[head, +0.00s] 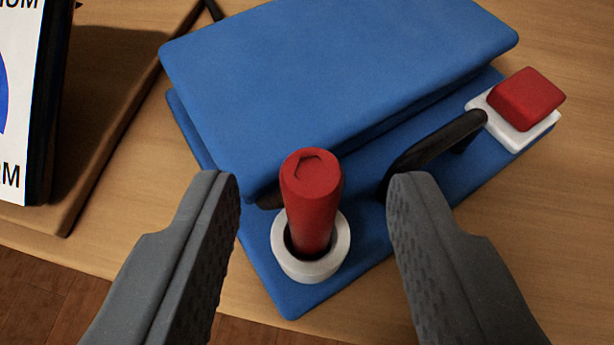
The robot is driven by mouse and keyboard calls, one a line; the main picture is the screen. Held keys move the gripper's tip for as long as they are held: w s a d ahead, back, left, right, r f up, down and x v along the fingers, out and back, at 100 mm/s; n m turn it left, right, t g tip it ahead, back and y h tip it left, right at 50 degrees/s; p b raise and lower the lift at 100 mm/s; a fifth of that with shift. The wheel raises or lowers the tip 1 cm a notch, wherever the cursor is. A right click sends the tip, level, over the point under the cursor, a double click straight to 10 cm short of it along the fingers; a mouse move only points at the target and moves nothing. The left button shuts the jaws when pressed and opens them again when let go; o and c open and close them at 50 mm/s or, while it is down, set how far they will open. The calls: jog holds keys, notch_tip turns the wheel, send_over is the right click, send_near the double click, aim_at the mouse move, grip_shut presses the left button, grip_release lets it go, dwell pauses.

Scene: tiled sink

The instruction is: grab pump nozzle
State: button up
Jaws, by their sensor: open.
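The likely pump nozzle is a red, round-topped cylinder (312,205) standing in a white ring (325,268) at the near corner of a blue device (330,75). It leans slightly in the picture and its lower end is hidden inside the ring. My gripper (314,185) is open, with one grey finger to the left of the red cylinder and one to the right. Clear gaps show on both sides, and neither finger appears to touch it. How far the fingertips are above or in front of it is hard to tell.
A black handle (440,145) rises from the blue base just beyond my right finger. A red block (526,98) on a white square sits at the base's right end. A brown board (100,100) and a white lettered panel (18,100) stand left. Bare wooden table (530,210) lies right.

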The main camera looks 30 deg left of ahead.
aim_at(311, 209)
jog(key=x, duration=0.4)
jog(key=shift+w+a+r, duration=0.1)
jog(key=shift+w+a, duration=0.05)
grip_shut()
jog(key=shift+r, duration=0.15)
